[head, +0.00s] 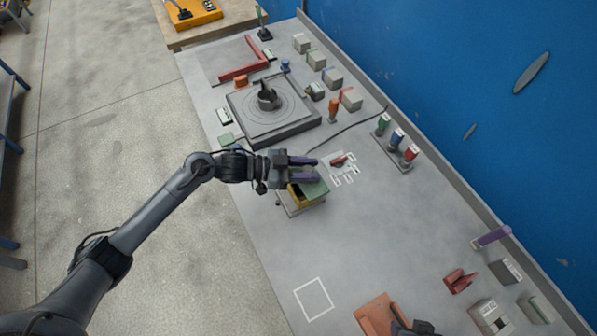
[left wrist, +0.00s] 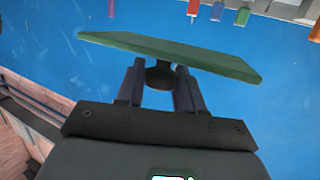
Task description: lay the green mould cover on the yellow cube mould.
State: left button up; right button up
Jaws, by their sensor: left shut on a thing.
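The green mould cover (head: 314,187) is a flat plate over the yellow cube mould (head: 299,199) in the head view. My left gripper (head: 304,169) is above it, its purple-grey fingers pointing right. In the left wrist view the cover (left wrist: 170,53) spans the picture beyond the fingertips and looks slanted, lower at right. A dark knob on it (left wrist: 159,77) sits between the two fingers, and the left gripper (left wrist: 160,84) is shut on it. The cover hides part of the mould; I cannot tell if they touch. My right gripper is not clearly in view.
A round turntable on a square grey base (head: 270,108) stands behind the mould. A rack with green, blue and red pieces (head: 397,143) is at the right. Grey blocks (head: 332,78) line the wall side.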

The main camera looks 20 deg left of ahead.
aim_at(298, 168)
pick_arm(q)
jog(key=a+f, duration=0.1)
jog(key=w+a+f, duration=0.1)
jog(key=a, duration=0.1)
jog(key=shift+w, duration=0.15)
jog(key=shift+f, duration=2.05)
pick_arm(e)
jog(key=shift+w+f, duration=0.1)
pick_arm(q)
jog(key=shift+f+b, duration=0.55)
pick_arm(e)
jog(key=shift+f, duration=0.4)
pick_arm(q)
jog(key=shift+c, duration=0.5)
jog(key=o, duration=1.1)
jog(key=shift+o, duration=0.2)
jog(key=shift+r, duration=0.1)
pick_arm(e)
jog(key=shift+r, duration=0.1)
